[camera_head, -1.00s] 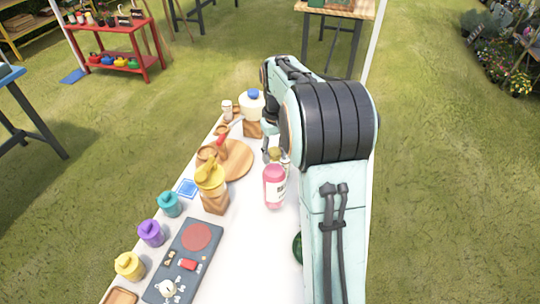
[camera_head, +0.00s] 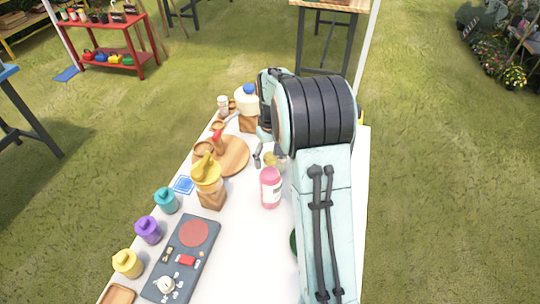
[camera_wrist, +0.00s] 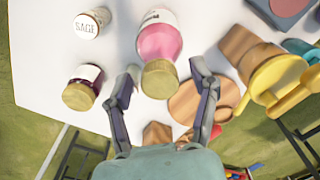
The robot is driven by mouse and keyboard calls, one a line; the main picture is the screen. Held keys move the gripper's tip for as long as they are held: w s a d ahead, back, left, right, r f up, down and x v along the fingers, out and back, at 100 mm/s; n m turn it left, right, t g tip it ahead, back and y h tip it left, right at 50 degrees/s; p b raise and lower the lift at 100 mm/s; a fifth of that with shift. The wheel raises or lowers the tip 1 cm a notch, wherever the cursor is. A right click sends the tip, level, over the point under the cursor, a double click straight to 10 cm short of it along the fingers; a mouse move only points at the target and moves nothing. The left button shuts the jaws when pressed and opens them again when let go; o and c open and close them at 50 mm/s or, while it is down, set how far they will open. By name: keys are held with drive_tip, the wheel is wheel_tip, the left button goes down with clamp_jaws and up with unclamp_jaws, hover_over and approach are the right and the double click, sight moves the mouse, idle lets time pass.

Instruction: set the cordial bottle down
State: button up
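The cordial bottle, pink with a white label (camera_head: 271,187), stands on the white table in the head view, in front of my gripper. In the wrist view its pink body and gold cap (camera_wrist: 160,78) show, with the cap turned toward my gripper. My gripper (camera_wrist: 163,88) is open. Its two fingers are spread wide on either side of the cap, with visible gaps between them and the bottle. In the head view my arm hides most of the gripper; one dark finger shows at the left of the wrist.
A yellow-topped dispenser (camera_head: 209,184) and a round wooden board (camera_head: 235,152) stand to the left. A SAGE jar (camera_wrist: 90,22) and a dark red jar (camera_wrist: 82,88) stand on the bottle's other side. A grey board (camera_head: 196,258) lies nearer. The table (camera_head: 245,250) is bare in front.

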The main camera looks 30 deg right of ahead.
wheel_tip(320, 180, up, 12)
drive_tip(key=s+a+r, duration=0.2)
drive_tip(key=s+a, duration=0.3)
drive_tip(key=s+a+f, duration=0.2)
drive_tip(key=s+a, duration=0.1)
drive_tip(key=s, duration=0.4)
drive_tip(key=s+a+f, duration=0.2)
drive_tip(key=s+a, duration=0.2)
drive_tip(key=s, duration=0.3)
drive_tip(key=s+a+f+n, duration=0.1)
drive_tip(key=s+a+f, duration=0.1)
drive_tip(key=s, duration=0.6)
drive_tip(key=shift+a+f+y, duration=0.2)
drive_tip(key=shift+a+y, duration=0.2)
drive_tip(key=shift+a, duration=0.5)
